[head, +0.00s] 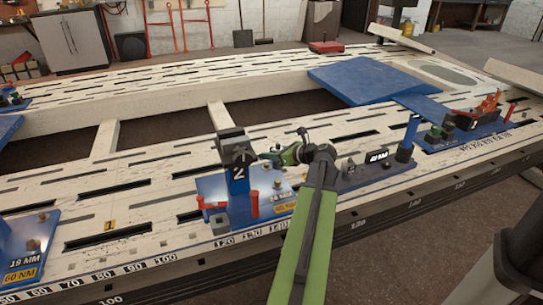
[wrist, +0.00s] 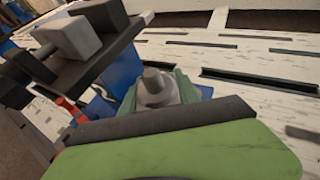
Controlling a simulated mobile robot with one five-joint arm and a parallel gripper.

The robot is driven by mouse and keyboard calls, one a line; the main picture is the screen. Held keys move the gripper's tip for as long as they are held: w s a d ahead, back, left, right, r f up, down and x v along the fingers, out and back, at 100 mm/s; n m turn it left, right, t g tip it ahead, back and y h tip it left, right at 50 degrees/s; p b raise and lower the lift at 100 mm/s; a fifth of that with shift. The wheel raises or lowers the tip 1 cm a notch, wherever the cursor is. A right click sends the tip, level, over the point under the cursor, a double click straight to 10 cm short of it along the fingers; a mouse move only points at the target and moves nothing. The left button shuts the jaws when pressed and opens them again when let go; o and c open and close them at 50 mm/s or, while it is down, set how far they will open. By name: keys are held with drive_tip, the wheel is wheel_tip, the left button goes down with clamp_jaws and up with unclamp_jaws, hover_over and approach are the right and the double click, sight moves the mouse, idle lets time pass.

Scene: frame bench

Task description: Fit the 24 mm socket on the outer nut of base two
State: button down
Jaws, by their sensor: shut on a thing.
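Base two (head: 211,188) is a blue plate with an upright post marked 2, on the slotted white bench. A small brownish nut (head: 278,185) shows on its right part, by a 24 MM label. My gripper (head: 285,155) is behind and above that part, at the end of my green arm. In the wrist view my gripper (wrist: 155,98) is shut on a grey stepped metal piece, which looks like the socket (wrist: 155,90), with a narrower stub on top. Its lower end is hidden, so I cannot tell whether it touches a nut.
Base two's post carries a dark clamp head (head: 235,147), close on the left in the wrist view (wrist: 95,55). Red handles (head: 253,203) stand at its foot. A grey 41 MM holder (head: 372,172) is to the right. Base one (head: 30,235) lies far left.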

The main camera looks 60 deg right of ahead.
wheel_tip(320, 180, down, 6)
drive_tip(key=b, duration=0.6)
drive_tip(key=shift+s+r, duration=0.1)
drive_tip(key=shift+f+b, duration=1.9)
drive_tip(key=shift+f, duration=0.05)
idle(0.8)
drive_tip(key=c, duration=0.8)
unclamp_jaws()
drive_tip(key=shift+r, duration=0.1)
drive_tip(key=shift+p+v, duration=3.4)
drive_tip(key=shift+v, duration=5.35)
